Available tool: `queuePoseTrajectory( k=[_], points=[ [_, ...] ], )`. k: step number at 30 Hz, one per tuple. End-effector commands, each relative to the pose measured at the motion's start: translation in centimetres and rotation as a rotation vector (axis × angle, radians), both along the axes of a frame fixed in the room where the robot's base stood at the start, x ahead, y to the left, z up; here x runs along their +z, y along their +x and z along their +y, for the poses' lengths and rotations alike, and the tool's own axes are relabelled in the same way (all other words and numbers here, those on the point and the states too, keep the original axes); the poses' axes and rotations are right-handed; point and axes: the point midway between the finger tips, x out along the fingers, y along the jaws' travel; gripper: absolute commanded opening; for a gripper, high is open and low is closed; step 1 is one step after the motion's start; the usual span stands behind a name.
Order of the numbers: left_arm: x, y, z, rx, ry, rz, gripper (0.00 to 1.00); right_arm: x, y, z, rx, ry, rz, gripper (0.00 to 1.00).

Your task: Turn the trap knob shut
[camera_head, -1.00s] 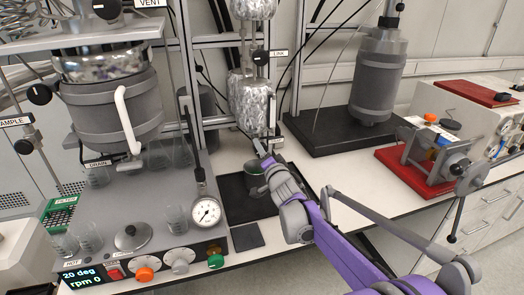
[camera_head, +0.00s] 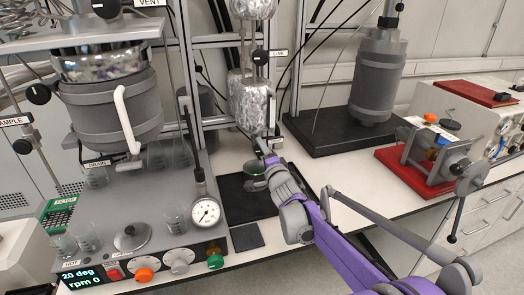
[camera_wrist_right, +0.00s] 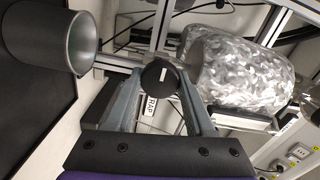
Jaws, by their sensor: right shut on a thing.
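The trap knob (camera_wrist_right: 158,84) is round and black with a short white mark, beside a partly covered label reading "RAP" in the right wrist view. My right gripper (camera_wrist_right: 160,70) has its two grey fingers on either side of the knob and is shut on it. In the head view my right gripper (camera_head: 263,146) reaches up to the bottom of the foil-wrapped vessel (camera_head: 246,100). There the knob is mostly hidden by the fingers. The mark runs roughly lengthwise in the wrist view. My left gripper is in neither view.
A metal cup (camera_wrist_right: 66,42) stands close beside the gripper, on a black mat (camera_head: 236,205). The link knob (camera_head: 261,57) is above on the frame. A pressure gauge (camera_head: 206,212) and the control panel stand left. A red-based device (camera_head: 390,170) is at right.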

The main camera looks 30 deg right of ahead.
Motion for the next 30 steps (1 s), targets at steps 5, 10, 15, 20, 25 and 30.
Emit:
queuePoseTrajectory(
  k=[5,10,15,20,25,30],
  points=[
    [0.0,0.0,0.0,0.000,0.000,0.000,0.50,0.0,0.0,0.0,0.000,0.002,0.000,0.00],
    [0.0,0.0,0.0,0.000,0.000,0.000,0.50,0.0,0.0,0.0,0.000,0.002,0.000,0.70],
    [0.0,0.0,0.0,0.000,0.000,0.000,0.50,0.0,0.0,0.0,0.000,0.001,0.000,0.84],
    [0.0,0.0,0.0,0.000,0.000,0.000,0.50,0.0,0.0,0.0,0.000,0.000,0.000,0.84],
    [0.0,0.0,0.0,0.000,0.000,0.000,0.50,0.0,-1.1,0.2,0.000,0.000,0.000,0.84],
    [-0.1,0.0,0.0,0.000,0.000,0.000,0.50,0.0,-4.1,1.0,-0.001,-0.001,0.000,0.84]
  ],
)
